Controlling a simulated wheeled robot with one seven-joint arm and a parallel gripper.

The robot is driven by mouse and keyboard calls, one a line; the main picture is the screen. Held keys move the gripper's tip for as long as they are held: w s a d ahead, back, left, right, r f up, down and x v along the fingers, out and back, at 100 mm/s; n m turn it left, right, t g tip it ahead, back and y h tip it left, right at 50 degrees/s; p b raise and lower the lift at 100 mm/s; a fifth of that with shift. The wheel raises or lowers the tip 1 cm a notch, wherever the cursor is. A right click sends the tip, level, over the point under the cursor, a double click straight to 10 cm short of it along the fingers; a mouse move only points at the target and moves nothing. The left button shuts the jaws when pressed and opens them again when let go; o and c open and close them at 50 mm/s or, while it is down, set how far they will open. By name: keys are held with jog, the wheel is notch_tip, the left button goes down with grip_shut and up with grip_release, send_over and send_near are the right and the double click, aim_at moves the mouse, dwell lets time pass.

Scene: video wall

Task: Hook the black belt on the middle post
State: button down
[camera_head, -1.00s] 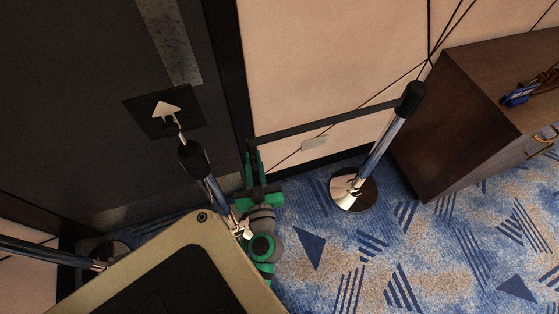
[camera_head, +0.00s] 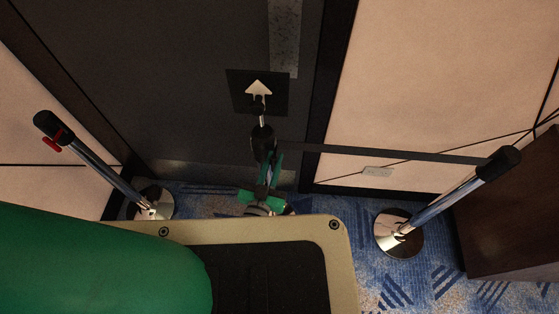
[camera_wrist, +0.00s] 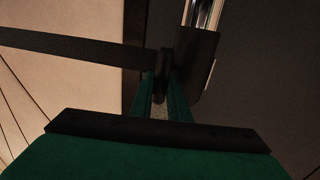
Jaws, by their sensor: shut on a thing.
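The black belt (camera_head: 390,153) runs taut from the head of the right post (camera_head: 500,163) leftward to my gripper (camera_head: 276,158). My gripper has green fingers and is shut on the belt's dark end clip (camera_wrist: 164,72). The middle post (camera_head: 262,143) has a black head and carries an arrow sign (camera_head: 257,91) on top. In the wrist view, the middle post's dark head (camera_wrist: 198,62) is just right of the clip. The clip is very close beside the head; I cannot tell whether they touch. The middle post's lower part is hidden behind my gripper and body.
A left post (camera_head: 95,165) with a red piece at its head leans in view at the left. A dark wooden cabinet (camera_head: 512,215) stands at the right. A dark panel (camera_head: 190,80) and pale walls are close behind the posts. Blue carpet is open at lower right.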

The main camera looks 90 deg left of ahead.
jog(key=shift+s+a, duration=0.15)
jog(key=shift+s, duration=0.25)
jog(key=c, duration=1.7)
grip_release()
